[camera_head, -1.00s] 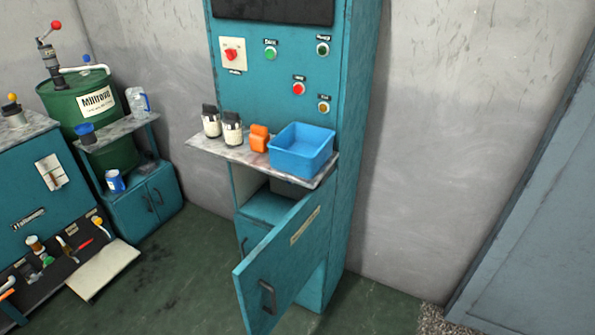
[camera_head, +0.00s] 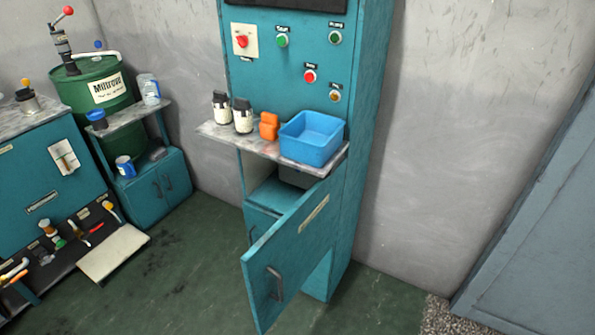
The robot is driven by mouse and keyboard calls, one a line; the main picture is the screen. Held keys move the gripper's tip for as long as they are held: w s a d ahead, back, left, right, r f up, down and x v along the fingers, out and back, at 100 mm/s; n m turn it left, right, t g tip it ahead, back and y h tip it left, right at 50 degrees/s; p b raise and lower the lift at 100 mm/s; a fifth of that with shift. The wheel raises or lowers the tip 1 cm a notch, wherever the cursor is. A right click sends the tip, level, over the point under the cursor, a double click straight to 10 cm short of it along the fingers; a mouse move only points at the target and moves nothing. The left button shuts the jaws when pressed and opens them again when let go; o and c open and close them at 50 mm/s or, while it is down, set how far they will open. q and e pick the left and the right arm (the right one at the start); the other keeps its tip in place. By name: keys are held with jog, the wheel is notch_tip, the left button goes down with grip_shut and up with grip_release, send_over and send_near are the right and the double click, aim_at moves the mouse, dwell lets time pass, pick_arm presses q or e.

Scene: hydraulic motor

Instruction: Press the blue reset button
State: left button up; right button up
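A tall teal control cabinet (camera_head: 268,98) stands against the wall in the middle of the head view. Its panel carries a red knob on a white plate (camera_head: 241,41), a green button (camera_head: 282,40), another green button (camera_head: 335,37), a red button (camera_head: 310,76) and an amber button (camera_head: 335,96). Their small labels cannot be read. I see no blue button on the visible part of the panel. Neither gripper is in view.
A ledge below the panel holds a blue bin (camera_head: 311,139), an orange object (camera_head: 268,126) and two jars. The cabinet door (camera_head: 292,258) hangs open into the floor space. A teal workbench (camera_head: 40,190) and green drum (camera_head: 95,100) stand left.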

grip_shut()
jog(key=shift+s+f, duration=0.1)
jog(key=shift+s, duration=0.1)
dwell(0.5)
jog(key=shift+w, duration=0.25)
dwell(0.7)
